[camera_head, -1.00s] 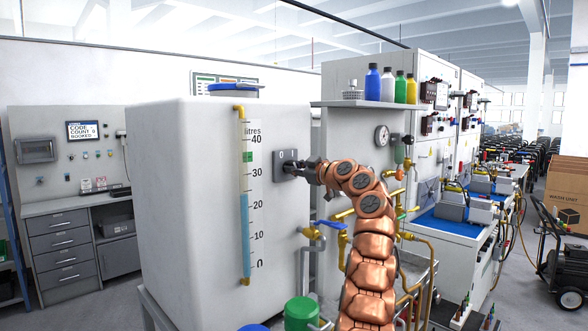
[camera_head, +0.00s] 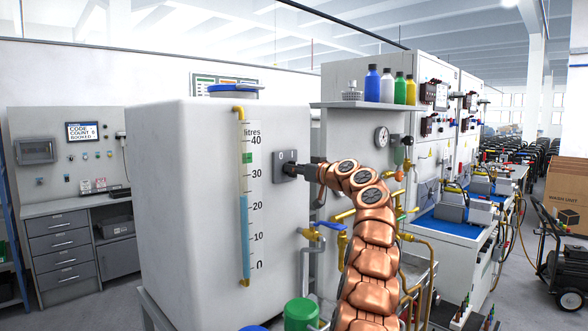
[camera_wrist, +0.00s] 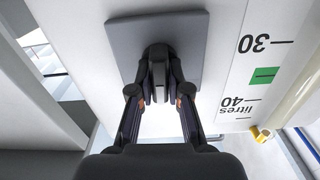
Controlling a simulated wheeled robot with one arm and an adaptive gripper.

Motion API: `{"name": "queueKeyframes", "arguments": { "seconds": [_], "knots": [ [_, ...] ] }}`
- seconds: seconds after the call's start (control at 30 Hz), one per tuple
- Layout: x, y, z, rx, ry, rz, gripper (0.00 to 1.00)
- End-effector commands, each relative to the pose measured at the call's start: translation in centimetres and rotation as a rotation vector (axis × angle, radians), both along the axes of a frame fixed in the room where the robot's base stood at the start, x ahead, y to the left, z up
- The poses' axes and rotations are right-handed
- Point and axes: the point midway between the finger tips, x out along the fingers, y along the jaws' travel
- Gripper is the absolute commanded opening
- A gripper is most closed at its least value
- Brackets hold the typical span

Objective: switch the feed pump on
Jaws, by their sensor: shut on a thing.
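The feed pump switch is a dark grey square plate (camera_head: 278,159) with a rotary knob, on the front of the white tank (camera_head: 185,190), right of the litre scale. In the wrist view the plate (camera_wrist: 120,45) fills the top middle, and the dark knob (camera_wrist: 158,88) stands out from it. My gripper (camera_head: 292,170) is at the plate, reaching in from the right. In the wrist view its two fingertips (camera_wrist: 159,70) are closed on either side of the knob. The fingers hide part of the knob, and I cannot read its position.
The sight tube (camera_head: 246,230) shows blue liquid to a little above 20. A blue-handled valve (camera_head: 330,226) sits below my arm. A shelf (camera_head: 345,104) with several bottles is above right.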

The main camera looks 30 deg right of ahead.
Motion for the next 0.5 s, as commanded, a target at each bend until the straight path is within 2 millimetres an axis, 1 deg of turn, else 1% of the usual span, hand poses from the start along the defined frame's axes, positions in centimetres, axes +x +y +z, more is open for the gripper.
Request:
{"name": "queueKeyframes", "arguments": {
  "seconds": [0.2,0.5],
  "knots": [
    [0.10,0.01,-0.07,0.190,0.048,0.003,0.00],
    [0.09,-0.08,-0.01,0.376,0.089,0.001,0.00]
  ]
}}
